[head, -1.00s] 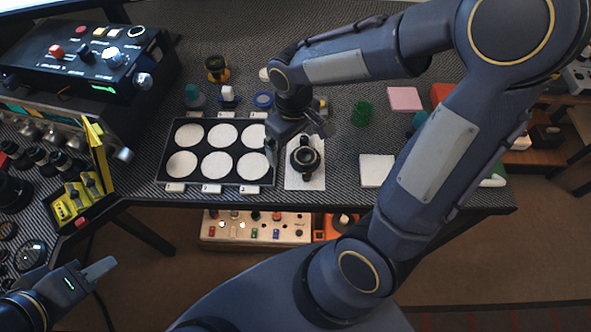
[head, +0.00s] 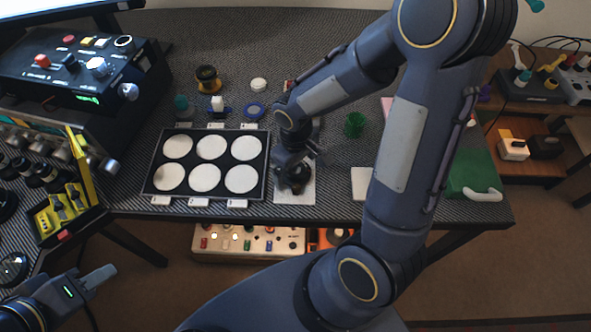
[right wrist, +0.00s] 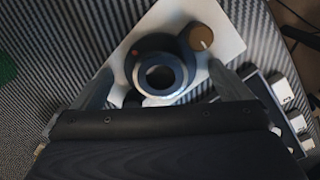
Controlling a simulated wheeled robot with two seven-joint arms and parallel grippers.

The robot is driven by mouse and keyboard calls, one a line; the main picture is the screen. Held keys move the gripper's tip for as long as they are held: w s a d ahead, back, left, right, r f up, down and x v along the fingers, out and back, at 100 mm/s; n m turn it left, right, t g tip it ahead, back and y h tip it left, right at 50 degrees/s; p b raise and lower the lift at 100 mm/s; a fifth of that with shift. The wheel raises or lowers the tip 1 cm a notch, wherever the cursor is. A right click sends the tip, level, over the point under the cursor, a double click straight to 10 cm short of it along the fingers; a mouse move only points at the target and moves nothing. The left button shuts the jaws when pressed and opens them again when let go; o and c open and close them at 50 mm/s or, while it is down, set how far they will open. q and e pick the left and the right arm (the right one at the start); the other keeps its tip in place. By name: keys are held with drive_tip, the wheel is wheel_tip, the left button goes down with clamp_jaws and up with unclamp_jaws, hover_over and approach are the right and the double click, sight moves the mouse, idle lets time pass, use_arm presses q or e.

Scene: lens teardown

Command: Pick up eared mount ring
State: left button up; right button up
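A dark round lens part (head: 297,180) stands on a white pad (head: 294,196), mostly hidden under my right gripper (head: 302,160). In the right wrist view it is a dark ring-shaped piece (right wrist: 163,74) with an open centre and a small red dot. A brown round knob (right wrist: 200,37) sits at its side. I cannot tell the eared mount ring apart from the rest of the part. My right gripper (right wrist: 162,80) is open, its fingers on either side of the part with nothing visibly gripped. My left gripper (head: 98,278) is low at left, away from the table; its opening is unclear.
A black tray (head: 155,193) with several white discs lies left of the pad. A green cup (head: 354,124), a blue ring (head: 254,110) and a yellow-black part (head: 207,78) stand behind. A white square (head: 362,184) lies to the right. My right arm crosses above the table's right side.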

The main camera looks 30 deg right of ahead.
drive_tip(key=c, duration=1)
drive_tip(key=shift+r, duration=0.1)
